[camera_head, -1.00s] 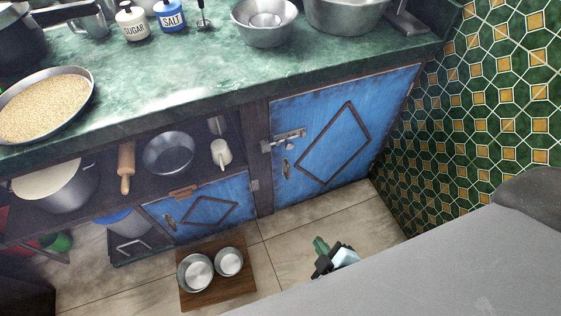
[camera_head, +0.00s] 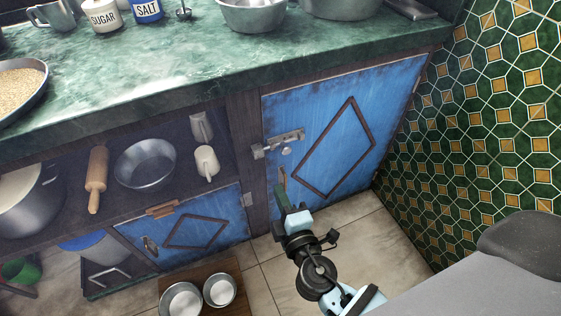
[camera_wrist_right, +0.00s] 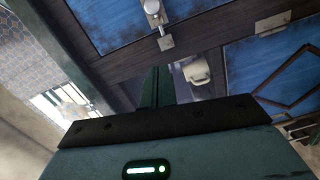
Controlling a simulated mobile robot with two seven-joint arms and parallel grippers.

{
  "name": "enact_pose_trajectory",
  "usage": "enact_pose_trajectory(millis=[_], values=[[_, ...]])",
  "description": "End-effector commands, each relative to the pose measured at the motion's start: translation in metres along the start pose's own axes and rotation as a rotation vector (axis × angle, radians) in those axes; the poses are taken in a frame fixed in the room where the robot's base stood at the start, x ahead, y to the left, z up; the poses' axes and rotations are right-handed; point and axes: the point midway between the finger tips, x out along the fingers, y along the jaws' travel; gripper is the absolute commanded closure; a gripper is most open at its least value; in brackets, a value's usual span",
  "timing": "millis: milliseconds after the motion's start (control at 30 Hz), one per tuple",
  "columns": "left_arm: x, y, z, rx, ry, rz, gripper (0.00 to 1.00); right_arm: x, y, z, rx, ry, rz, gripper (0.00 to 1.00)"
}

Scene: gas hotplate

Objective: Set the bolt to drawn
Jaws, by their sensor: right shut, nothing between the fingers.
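The metal bolt (camera_head: 278,144) is mounted at the upper left of the tall blue cabinet door (camera_head: 330,130), reaching toward the wooden post on its left. A round knob shows on it. It also shows at the top of the right wrist view (camera_wrist_right: 156,18), with a small metal keeper below it. My right gripper (camera_head: 283,188) is shut and empty, in front of the door's lower left and below the bolt, apart from it. In the right wrist view its closed fingers (camera_wrist_right: 157,85) point up toward the bolt. My left gripper is not in view.
A door handle (camera_head: 283,180) sits just by my right gripper. Left of the post are an open shelf with a rolling pin (camera_head: 96,180) and bowl (camera_head: 145,163), and a low blue door (camera_head: 190,225). Metal bowls (camera_head: 200,294) stand on a floor board. A tiled wall (camera_head: 490,130) bounds the right.

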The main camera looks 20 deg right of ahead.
Motion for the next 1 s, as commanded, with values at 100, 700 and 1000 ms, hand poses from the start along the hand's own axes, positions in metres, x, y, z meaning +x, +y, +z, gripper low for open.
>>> enact_pose_trajectory(millis=[100,700,1000], values=[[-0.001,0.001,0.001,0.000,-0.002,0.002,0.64,0.005,0.001,0.000,0.000,0.000,0.001,1.00],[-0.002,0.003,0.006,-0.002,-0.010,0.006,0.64,0.104,0.000,0.001,0.000,-0.001,0.000,1.00],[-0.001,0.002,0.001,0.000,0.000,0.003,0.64,0.109,-0.001,0.036,-0.001,-0.001,-0.002,1.00]])
